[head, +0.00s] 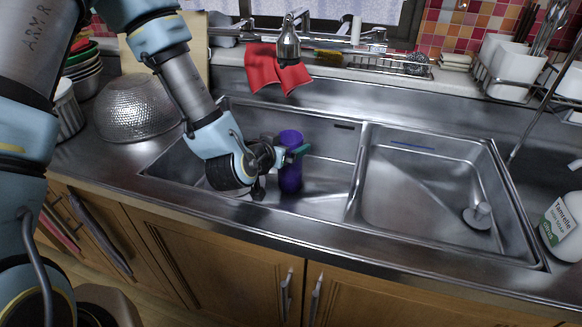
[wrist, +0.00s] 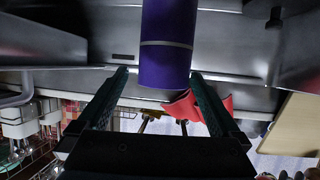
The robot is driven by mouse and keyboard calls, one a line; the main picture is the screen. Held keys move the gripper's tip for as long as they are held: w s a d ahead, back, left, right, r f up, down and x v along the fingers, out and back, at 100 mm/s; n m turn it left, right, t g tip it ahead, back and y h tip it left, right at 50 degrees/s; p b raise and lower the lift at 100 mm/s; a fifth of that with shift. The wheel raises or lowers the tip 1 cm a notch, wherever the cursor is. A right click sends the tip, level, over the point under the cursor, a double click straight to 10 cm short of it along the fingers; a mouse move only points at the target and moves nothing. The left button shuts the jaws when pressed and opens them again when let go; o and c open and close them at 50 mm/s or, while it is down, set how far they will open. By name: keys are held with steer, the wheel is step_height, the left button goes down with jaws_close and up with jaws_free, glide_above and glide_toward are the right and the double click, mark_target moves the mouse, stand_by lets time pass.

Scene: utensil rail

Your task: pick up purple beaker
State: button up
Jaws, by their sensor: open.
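The purple beaker (head: 290,172) stands upright in the left basin of the steel sink (head: 330,180). In the wrist view the beaker (wrist: 167,45) shows as a tall purple cylinder with a thin pale band. My gripper (head: 281,165) is at the beaker's left side in the head view, with one green finger passing by its upper part. In the wrist view my gripper (wrist: 163,74) is open, its two fingers spread wide, and the beaker appears between and just beyond their tips. I cannot tell whether either finger touches it.
A divider (head: 357,175) separates the left basin from the empty right basin. The faucet (head: 288,45) and a red cloth (head: 275,72) are behind the sink. A metal colander (head: 135,108) sits at left, a white bottle (head: 562,225) at right.

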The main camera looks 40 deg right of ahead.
mark_target(295, 138)
steer(key=x, duration=0.2)
steer(key=p+x, duration=0.1)
steer(key=x, duration=0.1)
steer(key=p+x, duration=0.1)
steer(key=x, duration=0.1)
steer(key=shift+w+d, duration=0.1)
steer(key=shift+w, duration=0.25)
steer(key=shift+c, duration=0.4)
jaws_close()
steer(key=shift+r, duration=0.1)
